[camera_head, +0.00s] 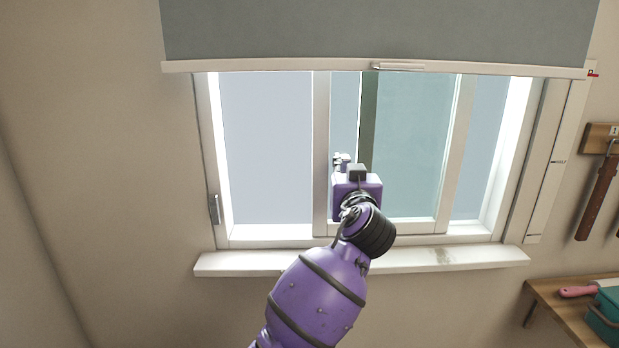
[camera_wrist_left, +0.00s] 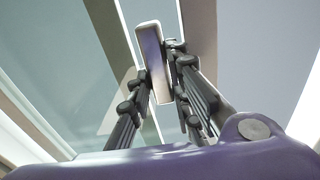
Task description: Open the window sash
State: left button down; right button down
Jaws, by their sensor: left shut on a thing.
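The window sash (camera_head: 321,130) is a white framed panel in the middle and right of the window in the head view. Its right stile (camera_head: 459,140) stands apart from the right jamb, with a narrow pale strip between them. My left gripper (camera_head: 342,160) is at the sash's left stile. In the left wrist view its two dark fingers (camera_wrist_left: 157,75) are shut on a pale upright handle (camera_wrist_left: 150,45), one finger on each side. In the head view the wrist hides most of the fingers and handle. My right gripper is not in view.
A grey roller blind (camera_head: 380,30) hangs over the window's top. A white sill (camera_head: 470,258) runs below it. Tools (camera_head: 597,200) hang at the right above a wooden shelf (camera_head: 555,305) with a teal box (camera_head: 605,318). The left wall is bare.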

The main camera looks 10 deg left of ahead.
aim_at(370, 166)
pick_arm(q)
jog(key=shift+w+d+b, duration=0.15)
jog(key=shift+w+d, duration=0.1)
jog(key=shift+d, duration=0.85)
jog(key=shift+w+d+b, duration=0.15)
jog(key=shift+w+d, duration=0.15)
jog(key=shift+d, duration=0.75)
jog(key=shift+w+d+b, duration=0.15)
jog(key=shift+w+d, duration=0.1)
jog(key=shift+d, duration=0.85)
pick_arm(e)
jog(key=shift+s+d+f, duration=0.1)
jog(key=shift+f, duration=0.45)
pick_arm(q)
jog(key=c, duration=1.6)
grip_release()
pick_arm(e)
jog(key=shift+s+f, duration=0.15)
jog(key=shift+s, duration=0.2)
pick_arm(q)
jog(key=shift+s, duration=0.1)
